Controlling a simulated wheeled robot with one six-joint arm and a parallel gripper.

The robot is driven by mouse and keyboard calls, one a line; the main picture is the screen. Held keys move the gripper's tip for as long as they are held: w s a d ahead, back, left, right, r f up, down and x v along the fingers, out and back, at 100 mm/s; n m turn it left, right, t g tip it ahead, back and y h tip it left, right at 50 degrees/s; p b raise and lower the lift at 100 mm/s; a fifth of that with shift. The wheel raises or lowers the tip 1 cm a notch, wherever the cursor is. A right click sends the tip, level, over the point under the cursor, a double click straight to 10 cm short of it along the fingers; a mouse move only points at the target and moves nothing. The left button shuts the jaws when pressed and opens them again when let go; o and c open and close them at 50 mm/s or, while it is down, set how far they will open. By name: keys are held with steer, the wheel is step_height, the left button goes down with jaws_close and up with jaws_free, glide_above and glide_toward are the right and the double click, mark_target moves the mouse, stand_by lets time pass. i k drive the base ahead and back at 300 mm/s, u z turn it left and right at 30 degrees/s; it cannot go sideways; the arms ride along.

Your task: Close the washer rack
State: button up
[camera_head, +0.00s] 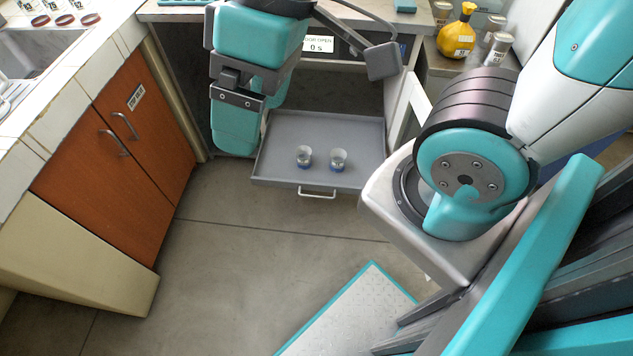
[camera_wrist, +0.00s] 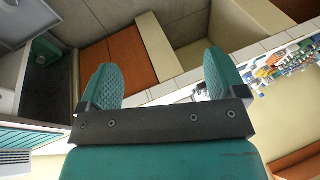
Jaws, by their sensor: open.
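The washer rack (camera_head: 275,172) is a grey pull-out tray with a pale handle (camera_head: 317,193) on its front edge. It is pulled out of the washer under the bench, and two small clear cups with blue bases (camera_head: 304,158) stand upright on it. My arm hangs above and to the left of the rack in the head view and hides part of the washer opening. My gripper (camera_wrist: 163,85) shows in the wrist view with its two teal fingers wide apart and nothing between them.
Orange cabinet doors (camera_head: 145,150) under a white-tiled counter (camera_head: 60,110) stand to the left. A yellow flask (camera_head: 457,34) and several bottles stand on a surface at the upper right. The grey floor (camera_head: 230,260) in front of the rack is clear.

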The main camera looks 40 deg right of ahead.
mark_target(363, 137)
steer(key=u, duration=0.05)
steer(key=k, duration=0.5)
steer(key=u, duration=1.5)
steer(key=i, duration=1.1)
steer(key=z, duration=2.15)
